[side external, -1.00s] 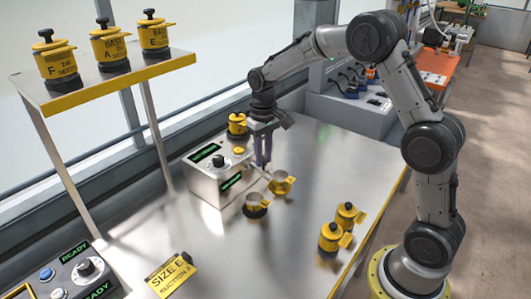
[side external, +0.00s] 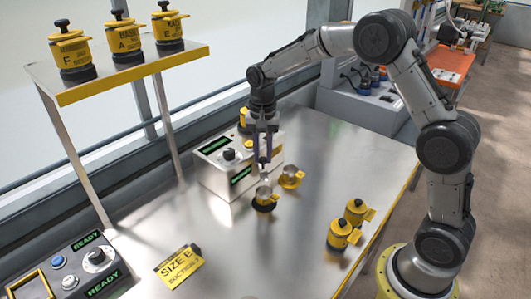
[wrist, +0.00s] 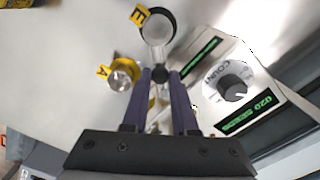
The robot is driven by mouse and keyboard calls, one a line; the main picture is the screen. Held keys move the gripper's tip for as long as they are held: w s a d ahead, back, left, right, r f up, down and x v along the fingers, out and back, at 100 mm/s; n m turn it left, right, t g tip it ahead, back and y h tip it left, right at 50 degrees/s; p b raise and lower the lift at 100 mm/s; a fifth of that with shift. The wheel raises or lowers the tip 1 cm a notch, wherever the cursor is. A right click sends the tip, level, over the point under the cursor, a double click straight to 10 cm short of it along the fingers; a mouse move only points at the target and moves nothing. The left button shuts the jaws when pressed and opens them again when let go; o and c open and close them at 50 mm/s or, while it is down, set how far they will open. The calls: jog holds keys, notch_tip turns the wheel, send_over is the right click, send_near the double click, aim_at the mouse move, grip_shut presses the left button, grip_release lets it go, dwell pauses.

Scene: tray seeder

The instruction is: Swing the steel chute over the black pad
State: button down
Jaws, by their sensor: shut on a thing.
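My gripper (side external: 263,160) is lowered beside the counting box. Its dark fingers are shut on a small black knob (wrist: 160,75), which appears to be on the steel chute (wrist: 158,54). The chute is mostly hidden by the fingers, and its exact outline is hard to tell. A steel cup with a yellow E tag (wrist: 141,15) stands just beyond the fingertips. In the side view this cup (side external: 264,192) stands on the black pad (side external: 265,207). The pad is largely covered by the cup.
A yellow cup tagged A (side external: 291,177) stands right of the E cup. The counting box (side external: 226,165) with a dial is close on the left. Two yellow jars (side external: 341,233) stand near the table's right edge. A SIZE E sign (side external: 180,265) lies in front. The middle front is clear.

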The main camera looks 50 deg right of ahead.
aim_at(262, 159)
jog(key=shift+w+r+m, duration=0.1)
jog(key=shift+w+m, duration=0.05)
jog(key=shift+m, duration=0.15)
jog(key=c, duration=0.7)
grip_release()
notch_tip(262, 159, up, 14)
jog(key=shift+a, duration=0.1)
dwell(0.3)
